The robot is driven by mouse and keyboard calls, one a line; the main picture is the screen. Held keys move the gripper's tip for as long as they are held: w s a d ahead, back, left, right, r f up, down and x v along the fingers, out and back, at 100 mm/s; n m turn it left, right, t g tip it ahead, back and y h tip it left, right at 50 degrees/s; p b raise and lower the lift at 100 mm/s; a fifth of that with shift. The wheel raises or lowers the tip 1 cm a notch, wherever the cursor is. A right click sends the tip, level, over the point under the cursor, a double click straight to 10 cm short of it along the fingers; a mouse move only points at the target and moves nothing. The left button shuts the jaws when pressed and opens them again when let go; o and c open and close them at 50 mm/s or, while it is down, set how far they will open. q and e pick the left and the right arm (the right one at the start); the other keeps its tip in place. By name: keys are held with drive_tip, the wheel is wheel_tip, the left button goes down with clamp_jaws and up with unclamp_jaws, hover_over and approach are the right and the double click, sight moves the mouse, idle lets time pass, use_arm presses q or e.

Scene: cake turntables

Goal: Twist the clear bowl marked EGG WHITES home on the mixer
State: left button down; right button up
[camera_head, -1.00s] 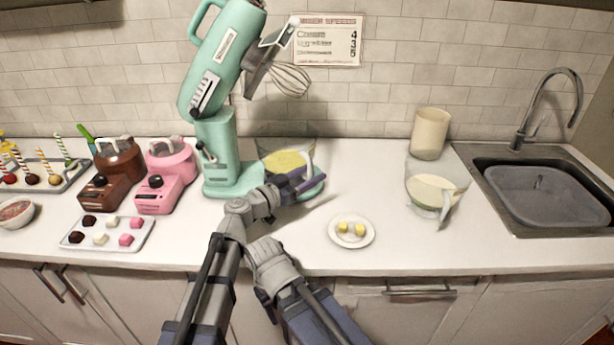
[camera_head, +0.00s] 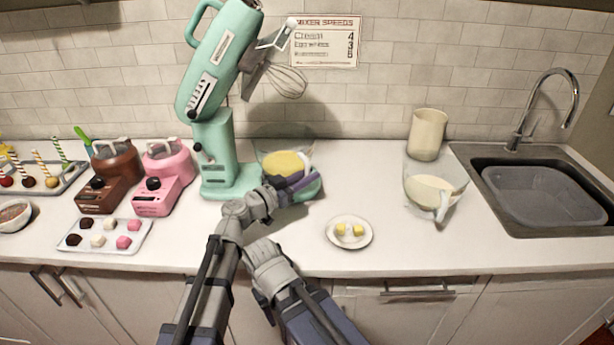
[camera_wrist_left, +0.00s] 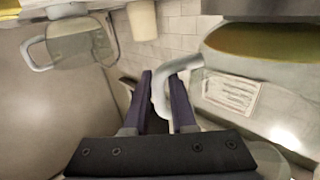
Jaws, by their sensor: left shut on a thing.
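A clear bowl (camera_head: 270,158) with yellow contents stands upright on the round green base (camera_head: 312,190) of the mint mixer (camera_head: 213,150). My left gripper (camera_head: 297,182) is at its front right, shut on its white handle. In the left wrist view the white handle (camera_wrist_left: 163,98) passes between the fingers (camera_wrist_left: 163,82), and the bowl's yellow contents (camera_wrist_left: 260,40) show at upper right. No marking on the bowl is readable. The mixer head is tilted up, with the whisk (camera_head: 288,82) clear above the bowl. My right gripper is not in view.
A second clear bowl (camera_head: 412,182) with pale contents and a handle stands to the right, before a cream canister (camera_head: 428,135). A small plate (camera_head: 331,236) with yellow cubes lies in front. Brown (camera_head: 118,165) and pink (camera_head: 165,165) machines stand left; the sink (camera_head: 460,165) is far right.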

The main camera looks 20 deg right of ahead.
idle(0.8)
use_arm(q)
drive_tip(key=shift+s+a+m+g+h, duration=0.2)
drive_tip(key=shift+a+m+g+h, duration=0.3)
drive_tip(key=shift+a+m+g, duration=0.4)
drive_tip(key=shift+d, duration=0.15)
drive_tip(key=shift+a+m+g+h, duration=0.3)
drive_tip(key=shift+a+m+g, duration=0.2)
drive_tip(key=shift+a+g, duration=0.45)
drive_tip(key=shift+d, duration=0.15)
drive_tip(key=shift+g, duration=0.35)
